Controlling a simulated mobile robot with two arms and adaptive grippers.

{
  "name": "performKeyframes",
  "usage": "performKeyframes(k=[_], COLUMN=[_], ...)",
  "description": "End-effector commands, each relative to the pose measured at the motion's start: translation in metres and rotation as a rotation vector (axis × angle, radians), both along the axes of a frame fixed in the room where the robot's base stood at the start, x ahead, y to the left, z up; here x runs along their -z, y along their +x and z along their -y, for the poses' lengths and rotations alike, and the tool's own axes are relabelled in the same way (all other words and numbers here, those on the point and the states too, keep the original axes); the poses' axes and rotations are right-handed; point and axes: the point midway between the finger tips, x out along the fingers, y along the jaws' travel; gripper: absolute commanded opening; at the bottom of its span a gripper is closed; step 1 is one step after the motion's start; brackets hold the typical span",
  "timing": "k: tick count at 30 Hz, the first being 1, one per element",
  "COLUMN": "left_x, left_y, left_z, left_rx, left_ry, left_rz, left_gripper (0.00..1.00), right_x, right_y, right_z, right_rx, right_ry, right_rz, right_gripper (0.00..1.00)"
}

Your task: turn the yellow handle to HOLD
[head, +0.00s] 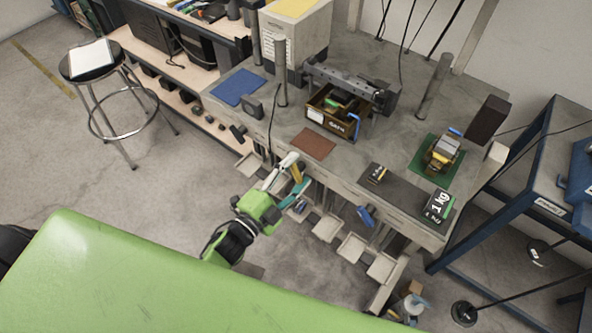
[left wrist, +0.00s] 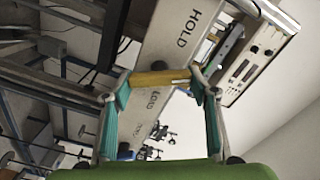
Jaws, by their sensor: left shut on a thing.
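The yellow handle (head: 297,171) is at the front edge of the grey bench in the head view. In the left wrist view the yellow handle (left wrist: 152,79) lies across the picture between teal fingertips. My left gripper (head: 292,184) is shut on it; it also shows in the left wrist view (left wrist: 160,84). A pale plate lettered HOLD (left wrist: 187,25) is above the handle in the wrist view. My right gripper is not in view.
A blue handle (head: 366,215) hangs at the bench front, right of my gripper. The bench carries a brown bin (head: 334,124), a dark mat with 1 kg blocks (head: 437,203) and a green mat (head: 421,158). A stool (head: 90,62) stands at left. Floor left of my gripper is clear.

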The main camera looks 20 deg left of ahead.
Motion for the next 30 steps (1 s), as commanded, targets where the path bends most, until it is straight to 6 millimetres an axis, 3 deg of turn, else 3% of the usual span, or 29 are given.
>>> performKeyframes(k=[12,30], left_x=[-0.0014,-0.0005], left_y=[0.0002,0.0001], left_z=[-0.0014,-0.0015], left_rx=[0.000,-0.001], left_ry=[-0.243,-0.309], left_rz=[-0.090,-0.114], left_gripper=[0.32,0.32], right_x=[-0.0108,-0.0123], right_y=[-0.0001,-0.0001], right_z=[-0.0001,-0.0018], right_rx=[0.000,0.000], right_ry=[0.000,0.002], right_rz=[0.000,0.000], right_gripper=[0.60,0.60])
